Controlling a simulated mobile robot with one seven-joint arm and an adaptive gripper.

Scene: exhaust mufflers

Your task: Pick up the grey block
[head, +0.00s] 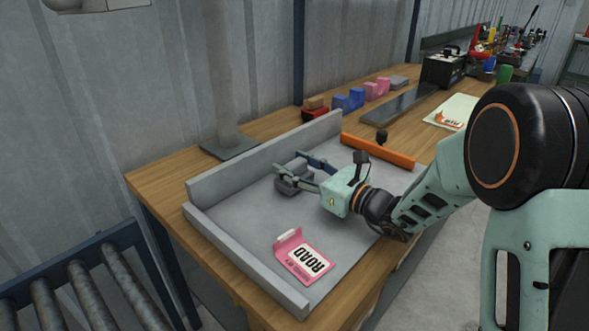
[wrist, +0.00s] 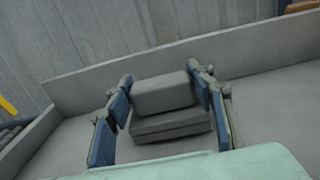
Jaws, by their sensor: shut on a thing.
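The grey block (wrist: 168,112) has a stepped shape and fills the space between my fingers in the wrist view. In the head view the grey block (head: 290,185) is partly hidden by my gripper (head: 290,168). My gripper (wrist: 160,88) is shut on the block, with a blue-padded finger at each side. The block is over the grey tray (head: 262,215), near its back wall. I cannot tell whether it touches the tray floor.
An orange bar (head: 378,151) lies along the tray's right end. Blue blocks (head: 348,99) and pink blocks (head: 377,88) stand behind the tray. A roller conveyor (head: 85,285) is at lower left.

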